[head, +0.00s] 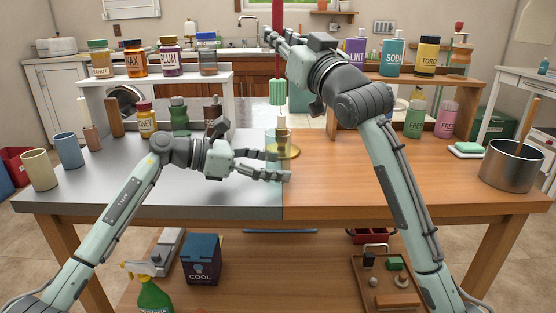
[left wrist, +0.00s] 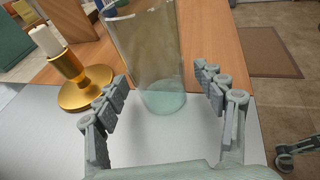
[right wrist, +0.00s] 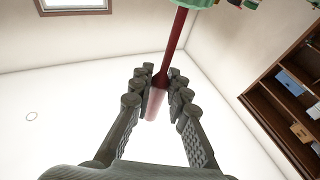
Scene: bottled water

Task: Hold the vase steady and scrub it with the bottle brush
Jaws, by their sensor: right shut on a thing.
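The clear glass vase (head: 271,142) stands upright on the table near the seam between its grey and wood halves. In the left wrist view the vase (left wrist: 150,50) stands ahead of and between my open left fingers (left wrist: 161,76), with visible gaps. My left gripper (head: 279,165) shows low beside the vase in the head view. My right gripper (head: 272,38) is shut on the red handle of the bottle brush (head: 277,92). The brush hangs upright, its green head above the vase's mouth. The right wrist view shows the handle (right wrist: 175,40) between my right fingertips (right wrist: 160,75).
A gold candlestick (left wrist: 75,85) stands close to the vase. Cups (head: 69,151) and bottles (head: 147,122) are at the left, and a metal pot (head: 511,165) is at the right. Shelves with jars stand at the back. The front of the table (head: 330,195) is mostly clear.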

